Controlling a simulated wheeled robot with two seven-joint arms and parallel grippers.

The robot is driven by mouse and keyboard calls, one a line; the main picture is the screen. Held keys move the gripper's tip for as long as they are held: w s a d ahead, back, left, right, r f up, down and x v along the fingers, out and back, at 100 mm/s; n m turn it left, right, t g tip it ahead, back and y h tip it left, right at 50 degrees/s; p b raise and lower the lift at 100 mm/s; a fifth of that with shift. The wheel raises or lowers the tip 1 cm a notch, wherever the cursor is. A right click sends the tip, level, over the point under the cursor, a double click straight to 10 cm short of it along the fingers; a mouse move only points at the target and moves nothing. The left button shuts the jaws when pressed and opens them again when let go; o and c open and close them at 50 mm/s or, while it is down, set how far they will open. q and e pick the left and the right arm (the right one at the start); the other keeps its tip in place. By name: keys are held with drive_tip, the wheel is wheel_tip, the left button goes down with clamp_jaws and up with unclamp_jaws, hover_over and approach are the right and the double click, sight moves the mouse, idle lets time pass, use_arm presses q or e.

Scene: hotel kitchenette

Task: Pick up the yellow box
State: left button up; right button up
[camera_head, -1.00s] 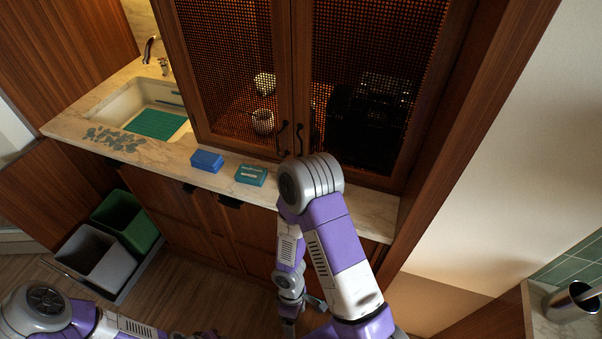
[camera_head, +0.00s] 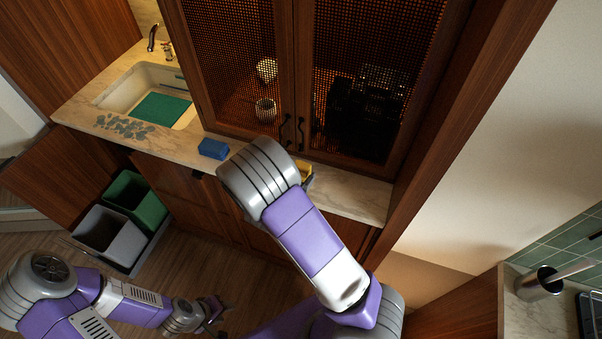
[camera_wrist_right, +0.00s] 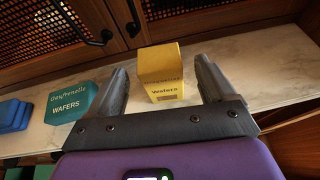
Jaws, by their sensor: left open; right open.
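The yellow box (camera_wrist_right: 160,72), labelled "Wafers", stands upright on the counter in the right wrist view. In the head view only a small part of the yellow box (camera_head: 305,169) shows past my right arm. My right gripper (camera_wrist_right: 163,78) is open and empty, with one finger to each side of the box in the picture. I cannot tell whether a finger touches it. My right gripper is hidden behind my arm in the head view. My left gripper (camera_head: 214,312) is open and empty, low over the floor, far from the box.
A teal wafers box (camera_wrist_right: 72,102) stands left of the yellow box, with a blue box (camera_head: 213,149) further left. Cabinet doors with dark handles (camera_head: 299,131) rise close behind. The marble counter (camera_wrist_right: 250,62) is clear to the right. Two bins (camera_head: 137,201) stand below the sink.

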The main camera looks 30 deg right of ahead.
sight(304, 165)
drive_tip(key=x, duration=0.5)
drive_tip(key=shift+w+d+r, duration=0.1)
drive_tip(key=shift+d, duration=0.1)
drive_tip(key=shift+c, duration=0.3)
drive_tip(key=c, duration=1)
drive_tip(key=shift+r, duration=0.15)
